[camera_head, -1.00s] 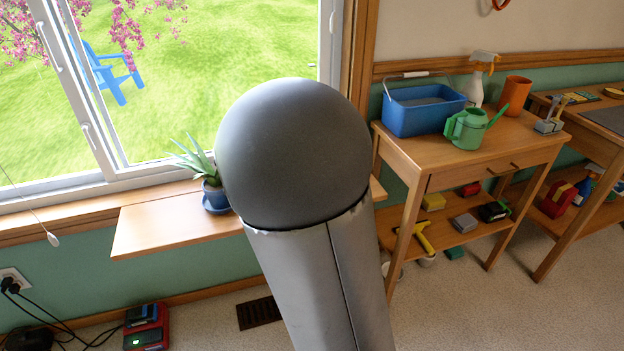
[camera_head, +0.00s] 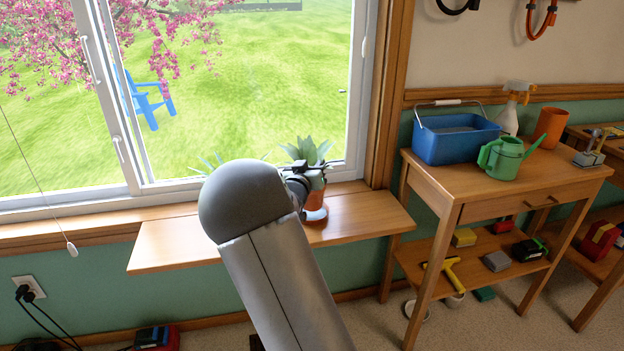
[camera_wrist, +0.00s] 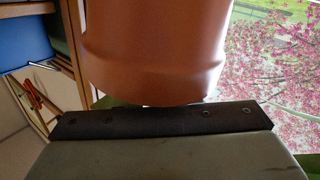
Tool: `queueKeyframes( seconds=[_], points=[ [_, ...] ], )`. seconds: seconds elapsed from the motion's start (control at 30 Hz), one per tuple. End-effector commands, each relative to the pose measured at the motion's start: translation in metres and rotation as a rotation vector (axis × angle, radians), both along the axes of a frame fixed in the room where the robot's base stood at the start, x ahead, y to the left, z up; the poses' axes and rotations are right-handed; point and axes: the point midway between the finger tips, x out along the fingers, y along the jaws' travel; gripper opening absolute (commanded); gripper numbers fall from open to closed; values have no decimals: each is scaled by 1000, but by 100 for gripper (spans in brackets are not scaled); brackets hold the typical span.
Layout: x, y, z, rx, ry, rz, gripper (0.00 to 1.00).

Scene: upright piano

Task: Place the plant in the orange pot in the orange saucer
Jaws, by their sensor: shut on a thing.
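The plant in the orange pot (camera_head: 316,199) is upright above the window shelf, at the right of my arm in the head view. Its green leaves (camera_head: 308,151) stand up in front of the window. My gripper (camera_head: 301,180) is shut on the orange pot, coming from the left. In the wrist view the pot's orange wall (camera_wrist: 155,50) fills the upper middle, against the dark finger pad (camera_wrist: 160,122). A small orange-red rim, apparently the orange saucer (camera_head: 316,218), shows under the pot. I cannot tell whether pot and saucer touch.
Leaf tips of another plant (camera_head: 206,162) show behind my arm, which hides its pot. The wooden shelf (camera_head: 170,245) is clear at its left and right ends. A side table (camera_head: 480,188) at right holds a blue bucket (camera_head: 455,140) and a green watering can (camera_head: 503,158).

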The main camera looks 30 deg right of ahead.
Motion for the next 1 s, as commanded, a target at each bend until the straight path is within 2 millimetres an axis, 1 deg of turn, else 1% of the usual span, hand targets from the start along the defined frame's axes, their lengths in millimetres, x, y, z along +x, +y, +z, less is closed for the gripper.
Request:
queueKeyframes(
  seconds=[0.07, 0.1, 0.2, 0.27, 0.47, 0.63, 0.67, 0.7, 0.73, 1.0],
  points=[
    [7, -2, -11, -1, 0, 0, 0],
    [5, -1, -20, -1, 1, 0, 0],
    [5, -1, -35, -1, 2, 0, 0],
    [5, -1, -38, 0, 0, 0, 0],
    [5, -1, -35, 0, -1, 0, 0],
    [5, -1, -40, -1, -1, 0, 0],
    [4, -1, -40, 1, 1, 0, 36],
    [4, -1, -40, 1, 1, 0, 47],
    [4, -1, -40, 1, 1, 0, 52],
    [4, -1, -39, 1, 1, 0, 52]
  ],
)
